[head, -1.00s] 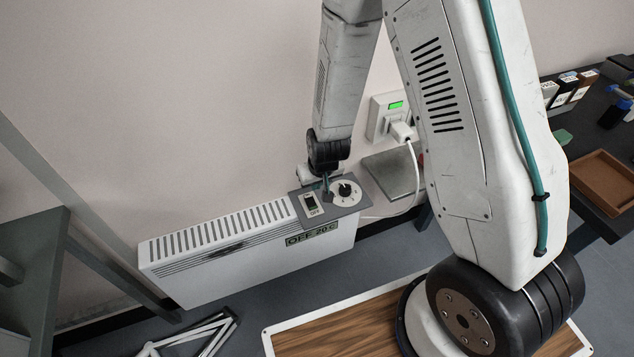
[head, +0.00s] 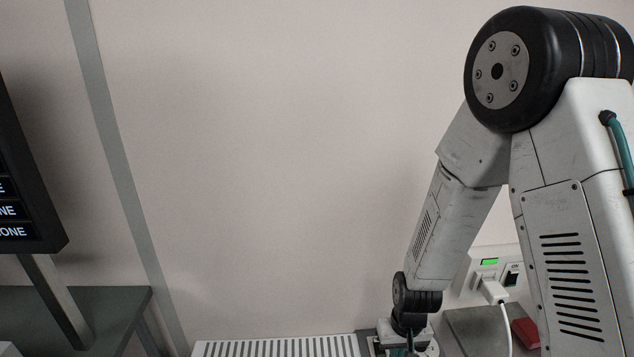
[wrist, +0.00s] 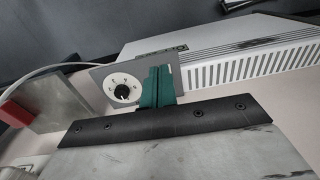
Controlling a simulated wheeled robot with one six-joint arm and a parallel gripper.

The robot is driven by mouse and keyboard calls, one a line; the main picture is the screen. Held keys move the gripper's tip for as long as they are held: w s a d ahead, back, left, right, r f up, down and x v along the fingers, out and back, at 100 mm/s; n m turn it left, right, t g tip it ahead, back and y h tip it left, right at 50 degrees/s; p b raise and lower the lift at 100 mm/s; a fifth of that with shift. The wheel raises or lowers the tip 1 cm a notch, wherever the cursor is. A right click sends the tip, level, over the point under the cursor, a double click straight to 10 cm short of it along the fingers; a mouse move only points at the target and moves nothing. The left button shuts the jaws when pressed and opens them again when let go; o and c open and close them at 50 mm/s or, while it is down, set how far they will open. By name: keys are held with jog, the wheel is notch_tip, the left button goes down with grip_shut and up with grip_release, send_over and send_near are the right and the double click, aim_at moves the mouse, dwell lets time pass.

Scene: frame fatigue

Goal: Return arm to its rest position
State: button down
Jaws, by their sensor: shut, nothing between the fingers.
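My arm comes down from the upper right in the head view, bent at a large black joint, with its wrist low over the heater's control end. My gripper shows in the wrist view (wrist: 157,87) as two teal fingers closed together, with nothing between them. They are just beside the white dial (wrist: 123,90) on the grey control panel (wrist: 98,76); whether they touch the panel I cannot tell. The white slotted heater (wrist: 235,50) runs off to the right there. In the head view the heater (head: 275,347) shows only its top, and the fingers are mostly cut off.
A wall socket (head: 489,262) with a green light holds a white plug (head: 492,289) and cable, close to my forearm. A metal plate (head: 468,328) and a red object (head: 525,332) are below. A dark sign (head: 25,190) and grey bench (head: 115,305) stand left. The middle wall is bare.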

jog(key=s+d+r, duration=0.2)
jog(key=s+r, duration=0.4)
jog(key=r, duration=0.5)
jog(key=s+d+r, duration=0.3)
jog(key=s+r, duration=0.4)
jog(key=r, duration=0.5)
jog(key=s+d+r+t, duration=0.1)
jog(key=s+d+r, duration=0.1)
jog(key=s+r, duration=0.5)
notch_tip(320, 180, up, 6)
jog(key=shift+d+f+m+h, duration=0.2)
jog(key=shift+f+m+h, duration=0.05)
jog(key=shift+m+h, duration=0.05)
